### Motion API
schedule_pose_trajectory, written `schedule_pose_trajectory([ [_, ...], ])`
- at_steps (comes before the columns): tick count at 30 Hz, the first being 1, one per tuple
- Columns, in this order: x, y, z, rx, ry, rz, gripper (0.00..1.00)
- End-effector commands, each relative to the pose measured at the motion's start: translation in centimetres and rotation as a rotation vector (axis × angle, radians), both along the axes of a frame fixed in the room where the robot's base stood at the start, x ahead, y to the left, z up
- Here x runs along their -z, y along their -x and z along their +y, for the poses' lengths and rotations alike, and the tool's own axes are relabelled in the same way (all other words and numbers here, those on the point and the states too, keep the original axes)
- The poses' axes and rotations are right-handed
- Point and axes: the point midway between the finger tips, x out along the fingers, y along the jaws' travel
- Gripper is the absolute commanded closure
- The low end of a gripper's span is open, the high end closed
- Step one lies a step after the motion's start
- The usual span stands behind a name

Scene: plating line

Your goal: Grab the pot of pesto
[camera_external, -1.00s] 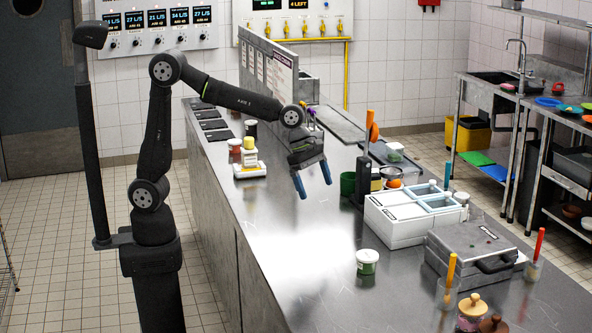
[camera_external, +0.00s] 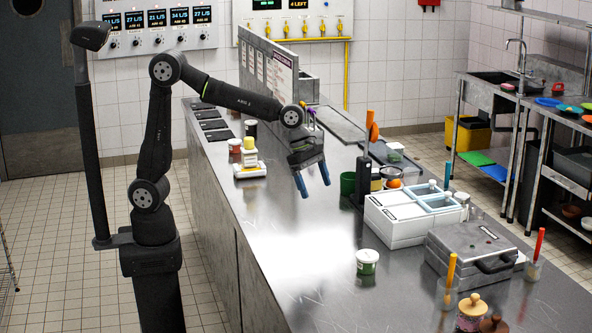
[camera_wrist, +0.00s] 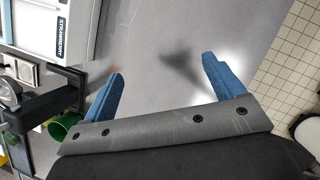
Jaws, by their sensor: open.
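A small pot with a white lid and green contents (camera_external: 367,262), which looks like the pesto, stands upright on the steel counter (camera_external: 310,240) in the external view. I cannot read its label. My gripper (camera_external: 314,192) is above the counter, farther back and to the left of the pot. Its two blue fingers are spread apart and point down. In the wrist view my gripper (camera_wrist: 160,75) is open, with only bare counter between the fingers. The pot cannot be made out in the wrist view.
A white container with pale blue compartments (camera_external: 400,230) and a grey metal case (camera_external: 470,250) stand right of the pot. A green cup (camera_external: 348,184) is near my gripper. Jars on a white tray (camera_external: 250,169) stand back left. The front middle counter is clear.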

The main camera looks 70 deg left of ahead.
Motion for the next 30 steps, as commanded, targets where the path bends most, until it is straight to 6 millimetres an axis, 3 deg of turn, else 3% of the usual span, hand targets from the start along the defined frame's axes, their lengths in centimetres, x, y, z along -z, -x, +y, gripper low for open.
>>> schedule_pose_trajectory([
  [7,0.0,-0.1,-0.1,0.016,-0.004,-0.004,0.13],
  [11,-0.3,-0.8,-1.0,0.139,-0.039,-0.033,0.13],
  [30,-2.3,-6.1,-10.4,1.541,-0.353,-0.342,0.13],
])
